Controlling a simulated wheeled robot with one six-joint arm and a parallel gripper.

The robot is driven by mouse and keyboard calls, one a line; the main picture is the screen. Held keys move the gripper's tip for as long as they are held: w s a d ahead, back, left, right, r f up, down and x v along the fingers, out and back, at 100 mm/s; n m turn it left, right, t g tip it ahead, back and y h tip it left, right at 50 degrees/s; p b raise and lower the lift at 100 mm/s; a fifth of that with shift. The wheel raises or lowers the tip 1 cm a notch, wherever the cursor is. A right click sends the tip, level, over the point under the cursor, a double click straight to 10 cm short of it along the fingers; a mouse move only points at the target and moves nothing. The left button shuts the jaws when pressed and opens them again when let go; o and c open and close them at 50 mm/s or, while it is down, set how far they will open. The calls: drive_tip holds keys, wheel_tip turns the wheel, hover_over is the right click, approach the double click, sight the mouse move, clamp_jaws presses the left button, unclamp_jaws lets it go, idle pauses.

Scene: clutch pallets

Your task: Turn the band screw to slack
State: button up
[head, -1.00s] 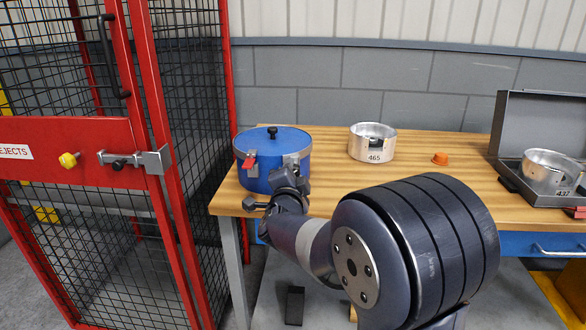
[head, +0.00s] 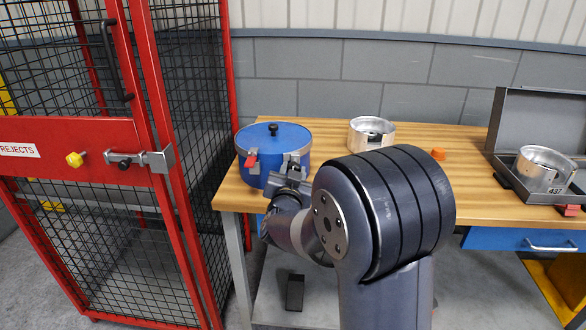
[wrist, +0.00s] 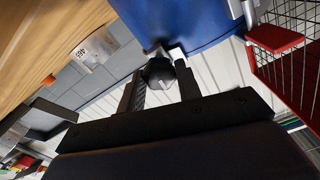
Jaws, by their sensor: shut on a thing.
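A blue round drum (head: 258,176) with a blue lid and black knob stands at the left end of the wooden bench. A steel clamp (head: 294,160) sits on its front right side, with a red tab (head: 251,160) to its left. My gripper (head: 290,180) is at the clamp, in front of the drum. In the wrist view the drum (wrist: 190,22) is at the top, and the dark knob of the band screw (wrist: 159,73) lies between the fingers of my gripper (wrist: 160,88), which is shut on it. My arm hides part of the drum's lower front.
A silver ring marked 465 (head: 368,132) and an orange plug (head: 438,154) are on the bench (head: 420,185). An open grey case (head: 535,125) holds another ring at right. A red mesh cage (head: 175,130) stands close on the left.

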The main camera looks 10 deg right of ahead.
drive_tip(key=shift+n, duration=0.5)
drive_tip(key=o, duration=1)
drive_tip(key=v, duration=1.1)
drive_tip(key=shift+w, duration=0.2)
drive_tip(key=x, duration=1)
drive_tip(key=shift+w+d, duration=0.15)
drive_tip(key=shift+w, duration=0.15)
